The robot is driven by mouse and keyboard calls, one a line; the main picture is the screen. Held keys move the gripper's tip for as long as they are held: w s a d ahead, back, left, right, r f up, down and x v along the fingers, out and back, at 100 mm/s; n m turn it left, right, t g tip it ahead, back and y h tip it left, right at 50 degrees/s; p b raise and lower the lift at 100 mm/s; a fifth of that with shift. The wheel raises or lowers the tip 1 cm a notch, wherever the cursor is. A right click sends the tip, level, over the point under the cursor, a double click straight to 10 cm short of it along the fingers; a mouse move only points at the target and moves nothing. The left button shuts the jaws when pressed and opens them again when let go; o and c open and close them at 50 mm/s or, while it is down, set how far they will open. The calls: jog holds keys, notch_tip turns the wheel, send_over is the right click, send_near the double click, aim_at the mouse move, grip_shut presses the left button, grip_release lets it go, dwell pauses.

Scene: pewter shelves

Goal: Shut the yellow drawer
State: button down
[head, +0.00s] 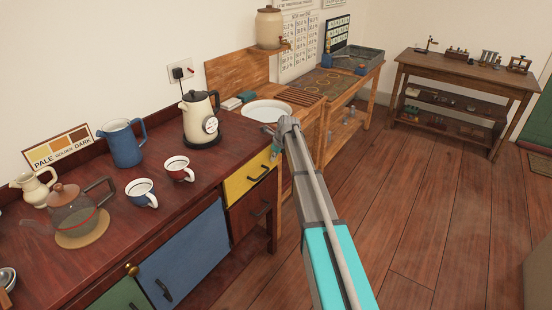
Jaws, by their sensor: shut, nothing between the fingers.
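My gripper (271,134) is near the drawer's upper right corner, at the end of my arm. It is small in the picture, shut and holding nothing I can see. I cannot tell whether it touches the drawer.
A red-brown drawer (246,212) is below the yellow one, and a blue door (184,255) is to the left. The wooden floor (440,215) at right is clear.

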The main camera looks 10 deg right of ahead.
jog(key=shift+w+a, duration=0.1)
jog(key=shift+w, duration=0.2)
jog(key=shift+s+d, duration=0.4)
jog(key=shift+s, duration=0.1)
jog(key=s+d+r+p, duration=0.4)
jog(key=s+r+p, duration=0.1)
jog(key=r+p, duration=0.4)
jog(key=shift+s+d+r, duration=0.15)
jog(key=shift+s+d, duration=0.05)
dwell(0.7)
